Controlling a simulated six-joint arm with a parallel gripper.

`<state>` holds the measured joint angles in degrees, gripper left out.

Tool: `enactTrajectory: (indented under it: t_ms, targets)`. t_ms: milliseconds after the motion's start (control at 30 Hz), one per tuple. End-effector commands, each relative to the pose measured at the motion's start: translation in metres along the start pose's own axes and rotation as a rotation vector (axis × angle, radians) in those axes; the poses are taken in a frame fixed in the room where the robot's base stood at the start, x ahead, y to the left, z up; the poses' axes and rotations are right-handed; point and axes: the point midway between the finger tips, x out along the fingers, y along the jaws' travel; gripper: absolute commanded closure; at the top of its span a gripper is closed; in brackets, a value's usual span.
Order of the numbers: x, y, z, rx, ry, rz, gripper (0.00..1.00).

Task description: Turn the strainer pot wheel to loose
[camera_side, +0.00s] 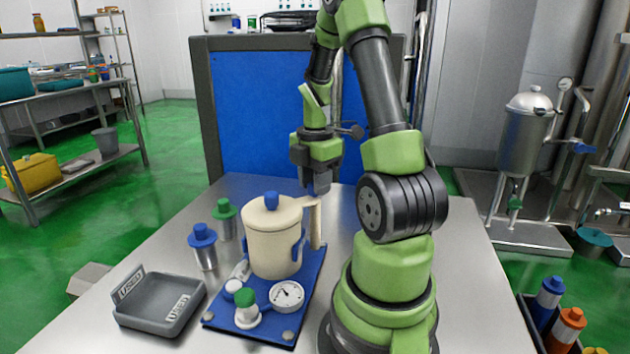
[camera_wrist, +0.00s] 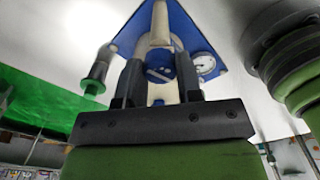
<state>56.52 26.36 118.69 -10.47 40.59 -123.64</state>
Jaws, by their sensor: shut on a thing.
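A cream strainer pot (camera_side: 272,240) with a blue knob on its lid stands upright on a blue base plate (camera_side: 313,285). My gripper (camera_side: 318,188) points down at the pot's back right, by the top of its cream handle (camera_side: 315,222). In the wrist view the fingers of my gripper (camera_wrist: 159,76) stand either side of a round blue wheel (camera_wrist: 160,67) with a pale mark, shut on it. The wheel's contact with the fingers is partly hidden. From the side I cannot make out the wheel behind the gripper and handle.
A dial gauge (camera_side: 287,295) and a green-capped fitting (camera_side: 246,305) sit at the plate's front. A blue-capped bottle (camera_side: 203,247) and a green-capped bottle (camera_side: 226,220) stand left of the pot. A grey tray (camera_side: 160,300) lies front left. A blue panel (camera_side: 255,110) rises behind.

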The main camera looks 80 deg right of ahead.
Motion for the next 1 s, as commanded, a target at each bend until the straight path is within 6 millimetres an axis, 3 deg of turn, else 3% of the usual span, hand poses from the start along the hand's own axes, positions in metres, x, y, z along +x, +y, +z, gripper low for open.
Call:
enactTrajectory:
  t_ms: [433, 1000]
  targets:
    - [-0.0003, -0.0002, 0.0007, -0.276, -0.001, 0.000, 0.91]
    - [-0.0003, -0.0001, 0.0008, -0.338, -0.002, 0.000, 0.91]
